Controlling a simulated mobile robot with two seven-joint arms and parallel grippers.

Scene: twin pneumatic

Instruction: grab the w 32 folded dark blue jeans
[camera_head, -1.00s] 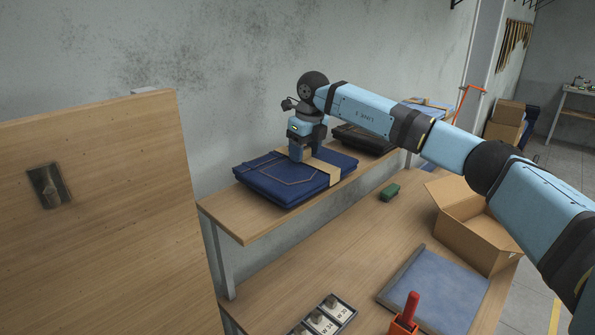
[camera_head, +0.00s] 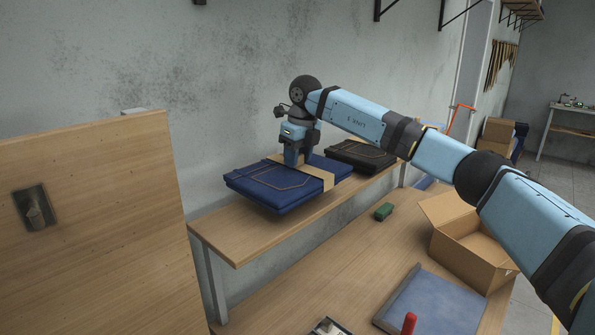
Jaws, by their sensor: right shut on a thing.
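The folded dark blue jeans (camera_head: 278,188) are at the raised wooden shelf (camera_head: 236,240), with a tan paper band (camera_head: 322,175) around them. Their front left corner overhangs the shelf's front edge. My right gripper (camera_head: 292,162) points down onto the top of the jeans by the band and is shut on them; its fingertips are partly hidden. I cannot tell whether the jeans are lifted clear of the shelf. No W 32 mark is readable on them. My left gripper is not in view.
A black folded pair (camera_head: 362,156) lies behind on the same shelf. Below, the table holds a green block (camera_head: 383,211), an open cardboard box (camera_head: 465,240) and a flat blue pad (camera_head: 432,302). A wooden panel (camera_head: 95,230) stands at the left.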

